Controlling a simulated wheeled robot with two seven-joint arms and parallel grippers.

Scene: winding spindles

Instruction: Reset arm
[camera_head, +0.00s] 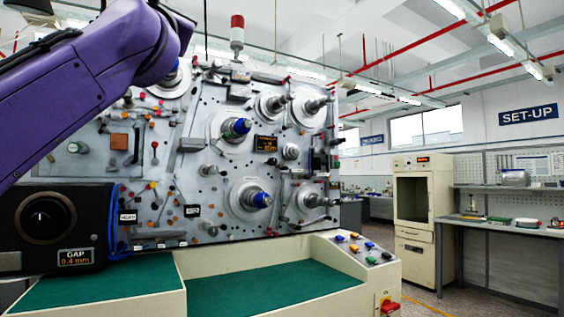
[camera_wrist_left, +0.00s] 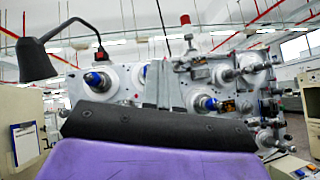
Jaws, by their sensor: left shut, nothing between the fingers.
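My left arm (camera_head: 85,85) is purple and comes in from the left in the head view, raised across the upper left of the winding machine (camera_head: 215,115). Its gripper is not clearly seen there. In the left wrist view my left gripper (camera_wrist_left: 164,84) shows as grey fingers close together above a black bar, shut and empty. The machine's panel stands beyond the fingers, with several spindles on it. Blue-tipped spindles (camera_head: 237,127) (camera_head: 260,199) carry no visible roll. My right gripper is in neither view.
A black gap gauge box (camera_head: 50,228) stands at lower left. Green-topped ledges (camera_head: 270,295) lie before the machine, with a button console (camera_head: 362,248) at right. A black lamp (camera_wrist_left: 38,60) is at left in the wrist view. A cabinet (camera_head: 423,210) and workbench (camera_head: 510,190) stand farther right.

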